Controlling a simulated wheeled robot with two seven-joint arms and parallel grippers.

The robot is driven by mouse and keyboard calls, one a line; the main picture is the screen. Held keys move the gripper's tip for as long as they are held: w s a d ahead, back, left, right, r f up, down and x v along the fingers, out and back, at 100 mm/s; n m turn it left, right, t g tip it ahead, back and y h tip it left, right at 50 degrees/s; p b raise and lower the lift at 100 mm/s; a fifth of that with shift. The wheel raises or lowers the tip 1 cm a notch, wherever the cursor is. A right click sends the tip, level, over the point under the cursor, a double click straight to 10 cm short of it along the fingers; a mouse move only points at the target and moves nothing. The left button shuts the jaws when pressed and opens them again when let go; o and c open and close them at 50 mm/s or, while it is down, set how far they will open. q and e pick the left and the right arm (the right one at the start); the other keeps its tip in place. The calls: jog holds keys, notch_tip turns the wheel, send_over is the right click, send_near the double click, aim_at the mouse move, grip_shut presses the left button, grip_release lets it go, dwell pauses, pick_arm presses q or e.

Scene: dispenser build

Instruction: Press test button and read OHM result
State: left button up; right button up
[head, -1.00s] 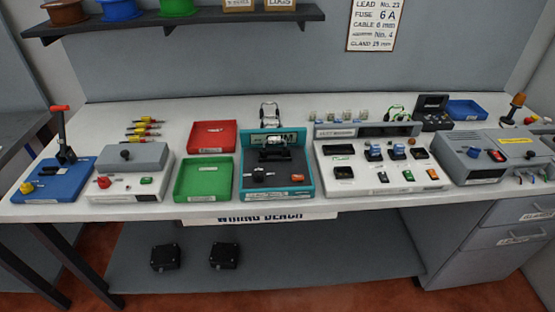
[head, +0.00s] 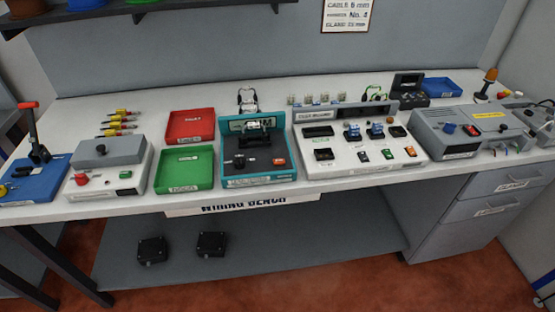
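The teal tester (head: 259,180) stands at the middle of the bench. Large pale letters on its back panel (head: 232,126) are partly hidden by a black fixture (head: 258,140); in the earlier frame they end in "HM". Its deck has a black knob (head: 239,161) and an orange-red button or switch (head: 279,161); the small labels are too small to read. No result reading can be made out on it. Neither of my grippers is in view.
A green tray (head: 184,169) and a red tray (head: 190,127) lie left of the tester. A wide white panel with switches (head: 345,165) stands close on its right. A grey unit (head: 440,135) is further right. The bench front edge is clear. A dark item (head: 543,285) shows at bottom right.

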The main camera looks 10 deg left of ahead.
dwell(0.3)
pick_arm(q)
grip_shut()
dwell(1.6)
